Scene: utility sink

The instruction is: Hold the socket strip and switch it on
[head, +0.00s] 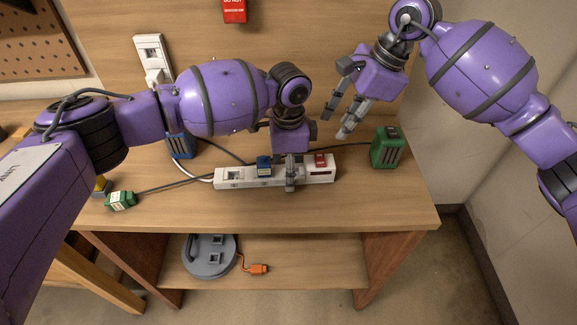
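The white socket strip (221,180) lies lengthwise along the front of the wooden table. A red switch (320,160) sits near its right end, and a blue plug (263,166) stands in it left of the middle. My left gripper (290,176) points down over the strip, right of the blue plug, with its fingers closed around the strip's body; the far finger is mostly hidden. My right gripper (347,112) is open and empty, in the air above and behind the strip's right end, apart from the switch.
A green adapter (388,150) stands right of the strip, its cable running behind it. A green plug (121,201) lies at the left front, and a blue adapter (181,145) stands at the back left. A wall socket (149,46) is behind. A grey cable reel (209,260) sits on the lower shelf.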

